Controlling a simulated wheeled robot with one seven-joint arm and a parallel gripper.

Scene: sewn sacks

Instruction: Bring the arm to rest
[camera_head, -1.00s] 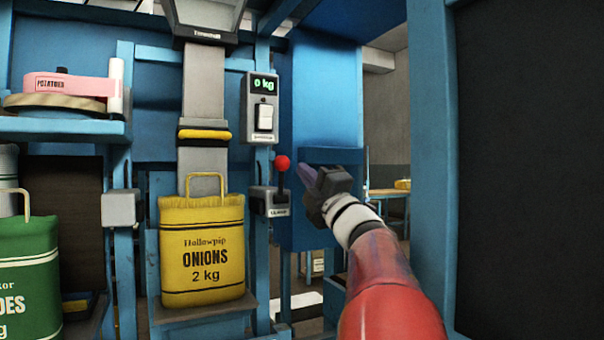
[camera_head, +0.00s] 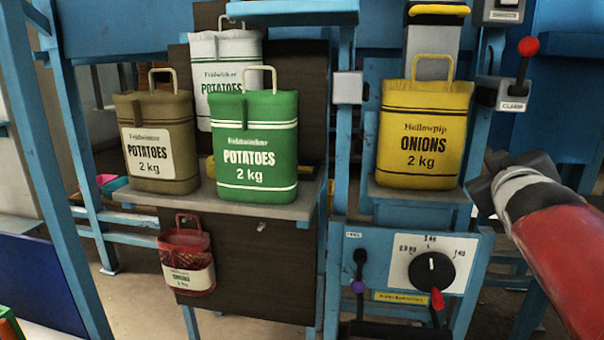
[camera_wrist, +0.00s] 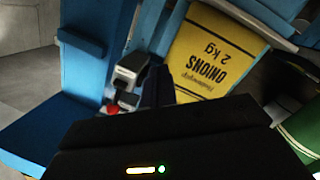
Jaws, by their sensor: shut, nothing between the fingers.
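My gripper (camera_head: 484,188) is in the right part of the head view, at the end of my red arm. It is close to the right edge of the yellow onions sack (camera_head: 424,140) and below the red-knobbed clamp lever (camera_head: 522,62). I cannot tell from the head view whether it touches the sack. Its dark fingers (camera_wrist: 156,85) are shut and empty in the wrist view, with the onions sack (camera_wrist: 212,50) just beyond them. The sack stands upright on its ledge under the spout.
A red net bag (camera_head: 187,262) hangs below. A dial panel (camera_head: 432,262) with levers lies under the onions sack.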

